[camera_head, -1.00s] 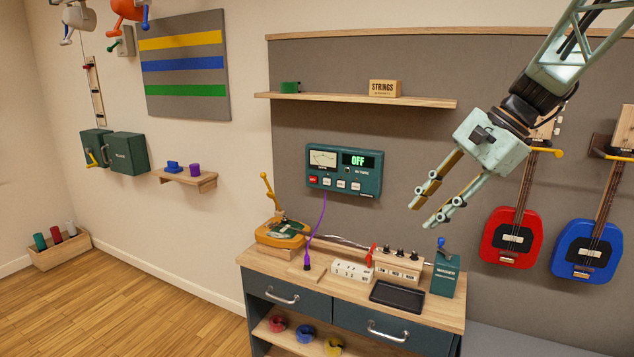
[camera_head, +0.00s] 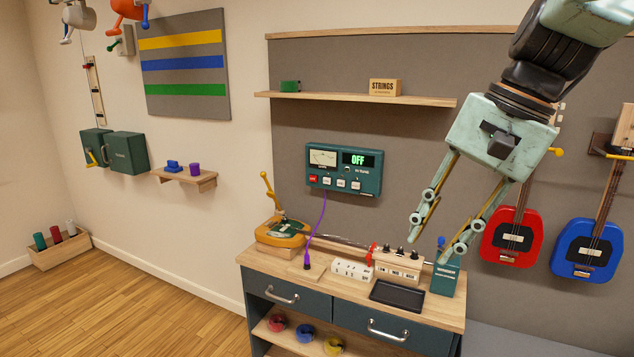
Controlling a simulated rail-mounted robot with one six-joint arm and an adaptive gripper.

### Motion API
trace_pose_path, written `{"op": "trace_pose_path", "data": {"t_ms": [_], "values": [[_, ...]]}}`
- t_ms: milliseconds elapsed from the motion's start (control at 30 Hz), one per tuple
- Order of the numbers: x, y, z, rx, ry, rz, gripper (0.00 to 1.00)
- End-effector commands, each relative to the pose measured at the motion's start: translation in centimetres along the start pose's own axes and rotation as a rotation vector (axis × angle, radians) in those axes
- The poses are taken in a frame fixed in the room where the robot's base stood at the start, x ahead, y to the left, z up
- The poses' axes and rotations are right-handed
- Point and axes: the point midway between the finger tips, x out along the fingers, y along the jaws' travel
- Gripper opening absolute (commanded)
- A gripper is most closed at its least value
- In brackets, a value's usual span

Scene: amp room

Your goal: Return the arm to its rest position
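My gripper (camera_head: 436,241) hangs from the upper right of the view and points down. Its two fingers are spread apart, with nothing visible between them. It appears in front of the right end of the workbench (camera_head: 452,317), and one finger partly covers the dark green box (camera_head: 444,280) with a blue knob there. Its height above the bench is hard to tell.
A green wall unit (camera_head: 343,171) reads OFF. On the bench are a yellow device (camera_head: 283,233), a white power strip (camera_head: 352,270), a box with black knobs (camera_head: 398,264) and a black tray (camera_head: 397,296). Red (camera_head: 509,237) and blue (camera_head: 588,247) guitars hang at right.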

Motion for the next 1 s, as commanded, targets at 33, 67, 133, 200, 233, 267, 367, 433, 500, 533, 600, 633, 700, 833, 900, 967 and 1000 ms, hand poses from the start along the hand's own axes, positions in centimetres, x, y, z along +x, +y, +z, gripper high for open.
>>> {"op": "trace_pose_path", "data": {"t_ms": [33, 67, 133, 200, 233, 267, 367, 433, 500, 533, 600, 633, 700, 833, 900, 967, 1000], "values": [[-0.2, 0.4, 0.9, -0.023, 0.010, 0.006, 0.27], [-0.3, 0.6, 1.3, -0.037, 0.015, 0.010, 0.27], [-0.4, 1.2, 2.4, -0.069, 0.027, 0.022, 0.27], [-0.6, 1.9, 3.5, -0.102, 0.038, 0.032, 0.27], [-0.6, 2.1, 3.9, -0.116, 0.043, 0.037, 0.27], [-0.7, 2.4, 4.3, -0.130, 0.049, 0.042, 0.27], [-0.9, 3.4, 5.8, -0.177, 0.066, 0.057, 0.27], [-1.0, 4.1, 6.8, -0.209, 0.078, 0.067, 0.27], [-1.1, 4.8, 7.7, -0.242, 0.090, 0.079, 0.27], [-1.1, 5.1, 8.1, -0.256, 0.095, 0.083, 0.27], [-1.1, 5.9, 9.0, -0.288, 0.106, 0.094, 0.27], [-1.2, 6.2, 9.4, -0.303, 0.111, 0.098, 0.27], [-1.2, 6.9, 10.3, -0.336, 0.123, 0.108, 0.27], [-1.2, 8.4, 11.8, -0.396, 0.145, 0.128, 0.27], [-1.1, 9.2, 12.6, -0.431, 0.157, 0.139, 0.27], [-1.1, 9.8, 13.3, -0.457, 0.167, 0.148, 0.27], [-1.1, 10.3, 13.7, -0.477, 0.174, 0.154, 0.27]]}}
